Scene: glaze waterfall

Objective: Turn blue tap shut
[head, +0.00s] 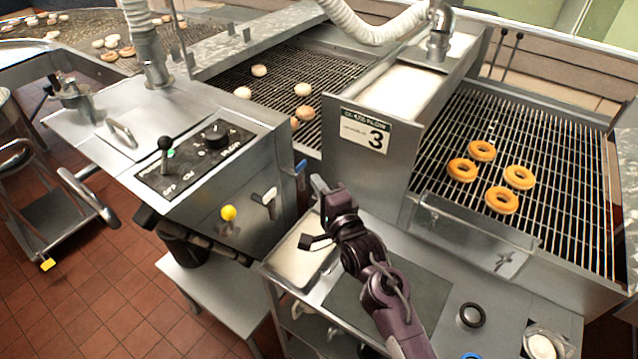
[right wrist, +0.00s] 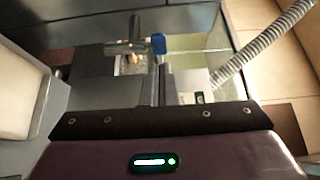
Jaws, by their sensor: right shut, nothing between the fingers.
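The blue tap handle (head: 300,168) is on the right side of the steel control cabinet, near its far end. In the right wrist view the blue handle (right wrist: 158,43) shows just beyond the fingers, next to a grey metal pipe fitting. My right gripper (head: 318,186) is shut and empty, just right of and a little nearer than the tap. Whether it touches the handle I cannot tell. My left gripper is not in view.
A steel tray (head: 300,262) lies below my right gripper. The glaze trough marked 3 (head: 372,132) stands to the right, beside a rack with several doughnuts (head: 502,200).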

